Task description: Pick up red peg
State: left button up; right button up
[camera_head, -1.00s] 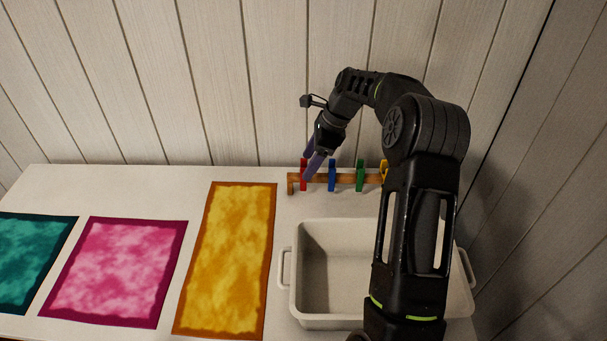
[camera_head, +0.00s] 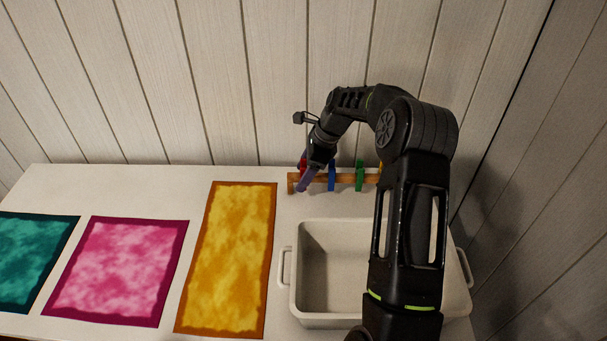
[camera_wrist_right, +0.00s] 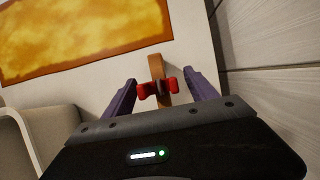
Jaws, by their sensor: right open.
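The red peg (camera_wrist_right: 157,88) is clipped on the wooden rack (camera_wrist_right: 156,66) and lies between the two purple fingers of my right gripper (camera_wrist_right: 160,97) in the right wrist view. The fingers are open, one on each side of the peg, with a visible gap on the right. In the head view my right gripper (camera_head: 307,176) is at the left end of the rack and hides most of the red peg (camera_head: 302,163). My left gripper is not in view.
A blue peg (camera_head: 332,177), a green peg (camera_head: 360,176) and a partly hidden yellow peg sit along the rack. A pale bin (camera_head: 287,290) stands in front of it. Orange (camera_head: 226,260), pink (camera_head: 115,270) and teal (camera_head: 30,262) cloths lie left. The wall is close behind.

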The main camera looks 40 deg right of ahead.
jog(key=c, duration=1.4)
jog(key=shift+r, duration=0.15)
notch_tip(320, 180, up, 10)
jog(key=shift+f+b, duration=0.15)
jog(key=shift+b, duration=0.35)
